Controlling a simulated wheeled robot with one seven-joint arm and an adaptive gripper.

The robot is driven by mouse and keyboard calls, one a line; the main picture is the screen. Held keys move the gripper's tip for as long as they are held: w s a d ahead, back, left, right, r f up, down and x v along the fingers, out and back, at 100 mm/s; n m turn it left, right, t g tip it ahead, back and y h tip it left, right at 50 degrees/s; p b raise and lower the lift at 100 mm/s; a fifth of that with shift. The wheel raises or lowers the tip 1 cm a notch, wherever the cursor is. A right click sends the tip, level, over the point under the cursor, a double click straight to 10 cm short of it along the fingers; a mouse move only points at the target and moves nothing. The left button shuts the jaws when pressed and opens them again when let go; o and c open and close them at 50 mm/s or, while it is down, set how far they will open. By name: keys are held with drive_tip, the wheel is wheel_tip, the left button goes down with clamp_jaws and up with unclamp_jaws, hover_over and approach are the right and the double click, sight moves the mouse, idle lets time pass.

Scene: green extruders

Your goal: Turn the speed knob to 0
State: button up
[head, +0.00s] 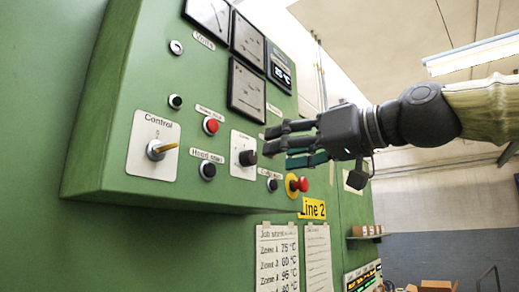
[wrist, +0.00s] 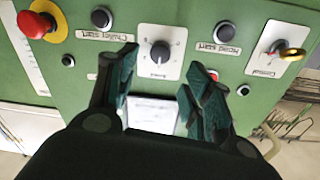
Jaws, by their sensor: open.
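The speed knob (head: 247,158) is a small black knob on a white plate on the green panel. In the wrist view, which sees the panel upside down, the speed knob (wrist: 160,53) lies between and beyond the fingers. Its exact pointer setting is too small to read. My gripper (head: 275,140) is open, just right of the knob in the head view and facing the panel. In the wrist view my gripper (wrist: 157,75) has its dark green fingers spread, with nothing between them. The fingers appear apart from the knob.
The Control switch (head: 160,150) with a yellow handle is at the left. A red button (head: 211,125), a black Head start button (head: 208,170) and a red emergency button on yellow (head: 298,184) surround the knob. Gauges (head: 247,90) are above. Paper sheets (head: 278,255) hang below.

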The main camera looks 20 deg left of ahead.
sight(253, 156)
drive_tip(key=p+x, duration=0.2)
drive_tip(key=x, duration=0.4)
drive_tip(key=shift+w+a, duration=0.15)
drive_tip(key=shift+a, duration=0.2)
drive_tip(key=c, duration=1)
